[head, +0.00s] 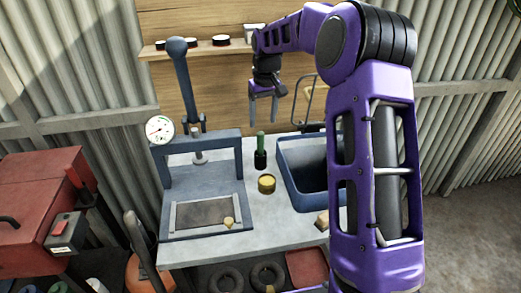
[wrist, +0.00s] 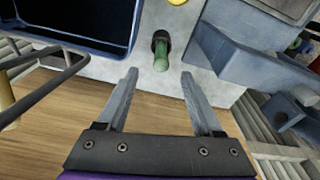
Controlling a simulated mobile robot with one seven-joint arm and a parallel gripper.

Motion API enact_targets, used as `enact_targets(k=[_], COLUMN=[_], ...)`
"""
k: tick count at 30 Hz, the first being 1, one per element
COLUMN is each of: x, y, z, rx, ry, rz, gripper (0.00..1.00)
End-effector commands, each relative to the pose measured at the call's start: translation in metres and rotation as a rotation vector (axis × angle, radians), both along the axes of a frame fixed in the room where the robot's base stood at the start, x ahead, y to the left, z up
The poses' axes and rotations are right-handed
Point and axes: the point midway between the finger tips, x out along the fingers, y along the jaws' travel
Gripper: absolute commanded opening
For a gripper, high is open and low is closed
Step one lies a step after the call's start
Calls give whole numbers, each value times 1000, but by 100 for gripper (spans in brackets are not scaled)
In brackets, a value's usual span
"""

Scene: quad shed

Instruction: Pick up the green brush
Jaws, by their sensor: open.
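The green brush (head: 260,141) stands upright on the grey workbench, its green handle up and its dark lower part on the bench top, between the blue press and the blue bin. In the wrist view the green brush (wrist: 161,55) shows just beyond my fingertips, roughly centred between them. My gripper (head: 263,122) hangs above the brush with its fingers pointing down. In the wrist view my gripper (wrist: 158,72) is open, with nothing between the fingers.
The blue press (head: 203,143) with a gauge stands left of the brush. A yellow tin (head: 266,183) sits just in front of it. The blue bin (head: 290,185) is on the right. A wooden board wall (head: 170,85) with a shelf of tins rises behind.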

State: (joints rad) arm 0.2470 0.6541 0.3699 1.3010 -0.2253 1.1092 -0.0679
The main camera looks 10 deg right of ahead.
Motion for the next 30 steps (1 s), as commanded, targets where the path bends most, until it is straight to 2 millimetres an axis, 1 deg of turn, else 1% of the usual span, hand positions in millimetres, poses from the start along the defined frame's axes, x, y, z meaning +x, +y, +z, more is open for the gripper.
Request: enact_targets(k=[1, 3, 7, 9, 14, 17, 25, 30], x=[0, 2, 5, 6, 8, 9, 15, 16], y=[1, 1, 1, 1, 1, 3, 6, 6], z=[-13, -27, -48, -55, -61, -69, -106, -110], rx=[1, 1, 0, 0, -1, -1, 0, -1], ry=[4, 3, 2, 2, 0, 2, 1, -3], rz=[0, -1, 0, 0, 0, 0, 0, 1], gripper=[68, 68, 68, 68, 68, 68, 68, 68])
